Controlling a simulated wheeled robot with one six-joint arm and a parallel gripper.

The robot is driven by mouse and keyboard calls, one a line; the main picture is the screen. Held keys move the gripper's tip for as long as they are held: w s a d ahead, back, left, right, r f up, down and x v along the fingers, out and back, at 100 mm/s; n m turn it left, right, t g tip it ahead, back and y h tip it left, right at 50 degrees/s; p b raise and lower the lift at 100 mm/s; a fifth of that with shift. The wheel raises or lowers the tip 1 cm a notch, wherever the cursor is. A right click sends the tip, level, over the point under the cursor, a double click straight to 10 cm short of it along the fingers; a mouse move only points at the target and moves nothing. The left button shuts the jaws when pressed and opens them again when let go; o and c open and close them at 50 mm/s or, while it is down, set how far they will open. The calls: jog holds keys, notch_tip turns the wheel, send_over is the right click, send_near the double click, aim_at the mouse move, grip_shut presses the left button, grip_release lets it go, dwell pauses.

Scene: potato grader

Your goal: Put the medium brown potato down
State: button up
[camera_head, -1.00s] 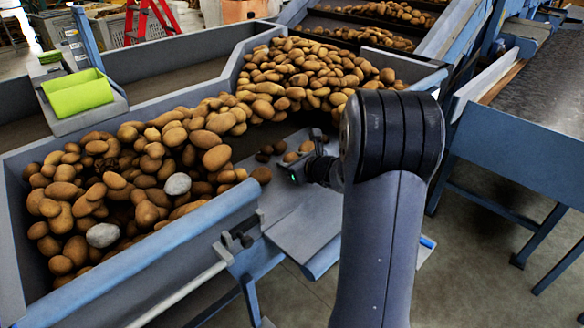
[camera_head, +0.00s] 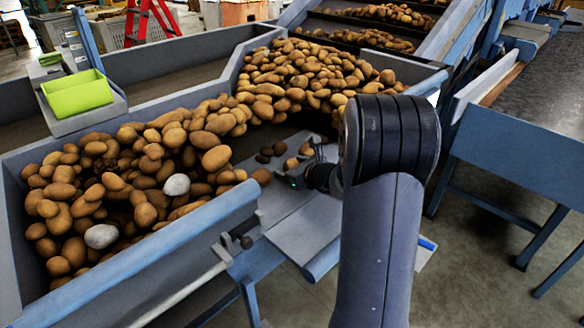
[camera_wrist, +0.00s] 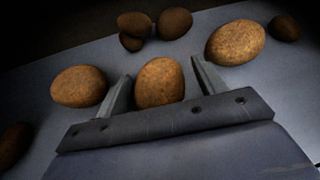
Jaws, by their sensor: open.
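In the wrist view a medium brown potato (camera_wrist: 160,82) lies between the two spread fingers of my gripper (camera_wrist: 162,84). It appears to rest on the grey surface (camera_wrist: 120,60), with a visible gap to each finger. Its lower edge is hidden by the gripper's crossbar. In the head view my gripper (camera_head: 303,168) is low over the small shelf at the end of the potato bin, partly hidden by my arm. I cannot tell this potato apart from its neighbours there.
Beside the fingers lie a brown potato (camera_wrist: 79,86) on the left and a lighter one (camera_wrist: 235,42) on the right. Several darker potatoes (camera_wrist: 174,22) lie beyond. The bin (camera_head: 215,212) is heaped with potatoes and two grey lumps (camera_head: 176,185). A green tray (camera_head: 78,95) stands at left.

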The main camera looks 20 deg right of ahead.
jog(key=shift+r, duration=0.1)
jog(key=shift+r+p, duration=0.2)
jog(key=shift+p, duration=0.1)
jog(key=v, duration=1.2)
jog(key=shift+f, duration=0.15)
dwell(0.5)
